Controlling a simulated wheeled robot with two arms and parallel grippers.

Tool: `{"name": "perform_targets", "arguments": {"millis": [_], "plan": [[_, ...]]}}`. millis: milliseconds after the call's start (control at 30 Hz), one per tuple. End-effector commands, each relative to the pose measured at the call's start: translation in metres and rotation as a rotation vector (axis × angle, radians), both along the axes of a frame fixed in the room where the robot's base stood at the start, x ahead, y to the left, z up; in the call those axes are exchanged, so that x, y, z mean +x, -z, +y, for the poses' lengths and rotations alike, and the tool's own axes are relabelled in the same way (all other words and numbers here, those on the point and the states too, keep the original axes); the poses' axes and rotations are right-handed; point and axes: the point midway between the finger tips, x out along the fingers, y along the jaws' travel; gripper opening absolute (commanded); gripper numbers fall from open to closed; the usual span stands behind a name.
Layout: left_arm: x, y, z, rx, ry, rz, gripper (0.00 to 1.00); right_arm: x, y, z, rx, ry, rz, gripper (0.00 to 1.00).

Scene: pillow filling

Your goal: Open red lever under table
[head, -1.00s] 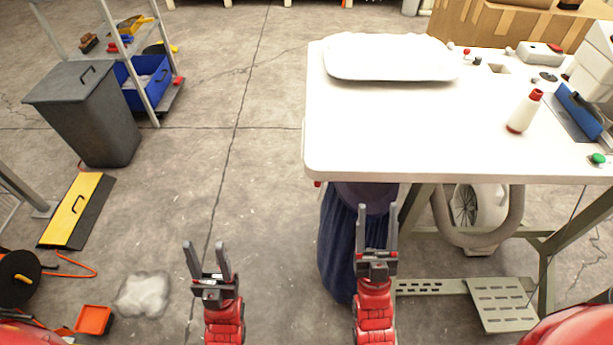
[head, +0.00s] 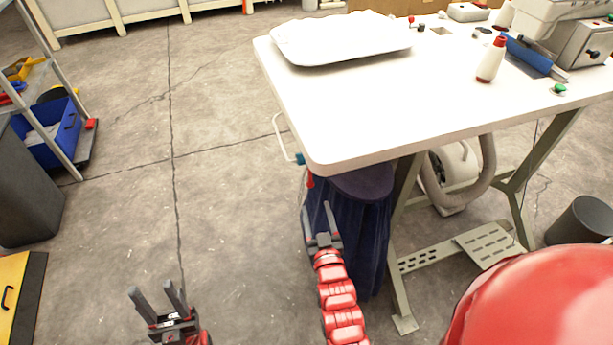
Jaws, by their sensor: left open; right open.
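The white table (head: 400,110) stands at the centre right. A small red lever (head: 310,179) shows just under its near left corner, partly hidden by the tabletop. My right gripper (head: 317,222) is open and empty below the lever, in front of the dark blue bag hanging under the table. I cannot tell whether it touches the bag. My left gripper (head: 158,302) is open and empty over the bare floor at the lower left, well apart from the table.
The dark blue bag (head: 360,235) hangs below the near left corner. A metal table leg and pedal (head: 485,243) stand to its right.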

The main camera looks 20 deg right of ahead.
Motion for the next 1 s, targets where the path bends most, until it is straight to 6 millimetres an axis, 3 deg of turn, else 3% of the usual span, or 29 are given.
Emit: {"name": "perform_targets", "arguments": {"millis": [300, 500, 700, 1000], "plan": [[0.0, -0.001, 0.0, 0.0, 0.0, 0.0, 0.5, 0.07, -0.002, -0.011, -0.001, 0.003, -0.003, 0.59], [0.0, -0.001, 0.0, 0.0, 0.0, 0.0, 0.5, 0.105, -0.001, -0.015, 0.0, 0.002, -0.002, 0.59], [0.0, -0.001, 0.0, 0.0, 0.0, 0.0, 0.5, 0.123, -0.001, -0.017, -0.001, 0.002, -0.003, 0.59], [0.0, -0.001, 0.0, 0.0, 0.0, 0.0, 0.5, 0.126, 0.0, -0.018, -0.001, 0.001, -0.001, 0.59]]}}
